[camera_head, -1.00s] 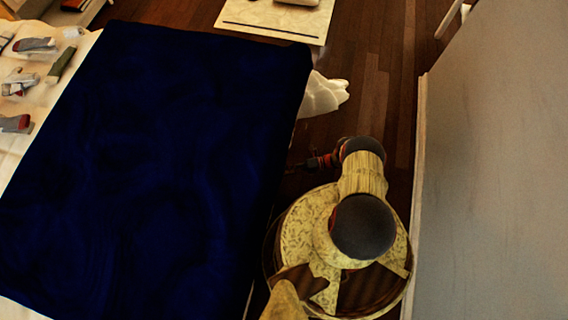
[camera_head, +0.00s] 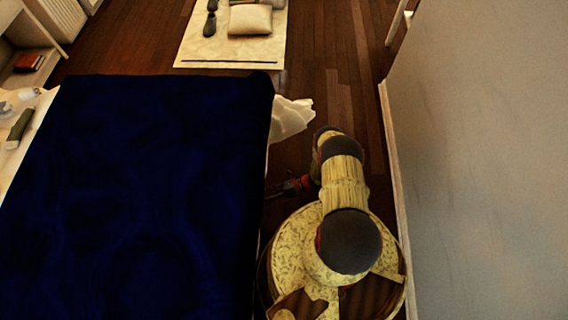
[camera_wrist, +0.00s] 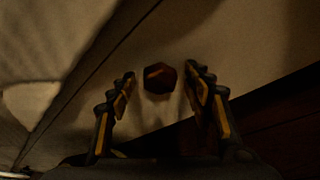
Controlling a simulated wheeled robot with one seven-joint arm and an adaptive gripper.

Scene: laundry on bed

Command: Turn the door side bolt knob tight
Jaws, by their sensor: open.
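A dark red, faceted bolt knob (camera_wrist: 159,78) shows in the wrist view on a pale panel. My gripper (camera_wrist: 160,74) is open, with one finger on each side of the knob in the picture. Gaps show between the knob and both fingers, and I see no contact. The depth between knob and fingertips is hard to judge. In the head view my gripper (camera_head: 292,187) is small and dark, beside the bed's right side. The knob is hidden in that view.
A bed with a dark blue cover (camera_head: 140,200) fills the left. White cloth (camera_head: 290,118) hangs at its far right corner. A pale wall or panel (camera_head: 480,160) stands close on the right. A mat (camera_head: 195,52) with a pillow (camera_head: 250,20) lies beyond; wooden floor is clear between.

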